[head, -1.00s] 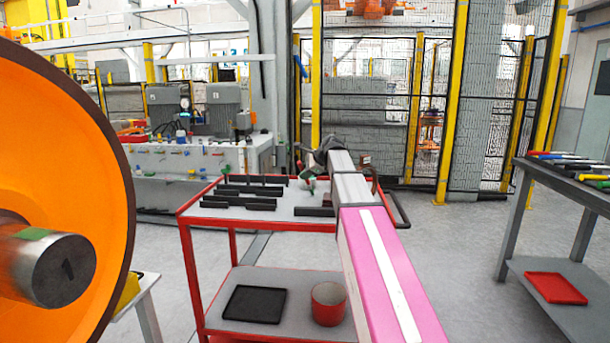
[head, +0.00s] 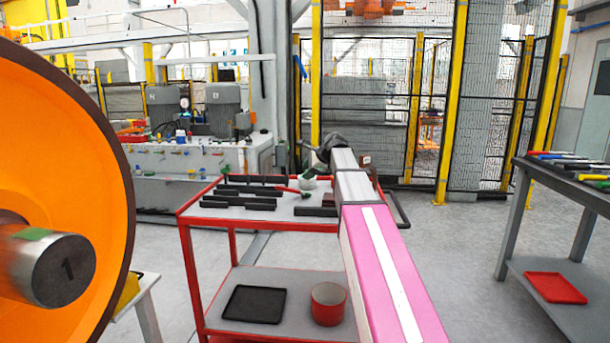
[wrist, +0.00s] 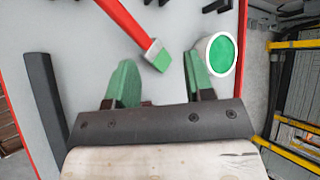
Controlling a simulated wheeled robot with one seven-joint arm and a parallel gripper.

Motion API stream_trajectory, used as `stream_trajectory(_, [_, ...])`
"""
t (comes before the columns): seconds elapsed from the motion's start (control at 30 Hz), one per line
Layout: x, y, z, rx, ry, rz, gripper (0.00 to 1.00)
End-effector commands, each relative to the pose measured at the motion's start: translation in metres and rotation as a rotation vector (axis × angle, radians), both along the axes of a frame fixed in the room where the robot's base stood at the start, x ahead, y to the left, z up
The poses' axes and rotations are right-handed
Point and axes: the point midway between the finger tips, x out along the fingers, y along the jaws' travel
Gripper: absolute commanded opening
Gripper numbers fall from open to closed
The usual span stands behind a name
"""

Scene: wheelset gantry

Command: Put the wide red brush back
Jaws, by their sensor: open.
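A red-handled brush (wrist: 124,20) with a pale ferrule and green tip shows in the wrist view. Its tip end lies between and just beyond my fingertips, not gripped. In the head view the brush's red handle (head: 292,191) lies slanted over the cart top, left of a white cup. My gripper (wrist: 158,60) is open, with its two green fingers apart and empty. The white cup with a green inside (wrist: 222,53) is right beside the right finger; it also shows in the head view (head: 307,184). I cannot tell whether the finger touches it.
The red-framed cart (head: 182,222) carries several black holder bars (head: 240,203) on top. Its lower shelf holds a black tray (head: 254,304) and a red pot (head: 328,303). An orange wheel (head: 60,130) stands close at left. A table (head: 535,170) with coloured tools is at right.

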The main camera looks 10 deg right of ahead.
Motion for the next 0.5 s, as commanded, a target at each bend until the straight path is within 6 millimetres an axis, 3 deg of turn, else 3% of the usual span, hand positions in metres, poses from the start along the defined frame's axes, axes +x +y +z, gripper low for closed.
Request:
stream_trajectory(0.3, [-0.033,-0.035,0.045,-0.001,-0.002,-0.003,0.48])
stream_trajectory(0.5, [-0.045,-0.048,0.063,-0.001,-0.002,-0.002,0.48])
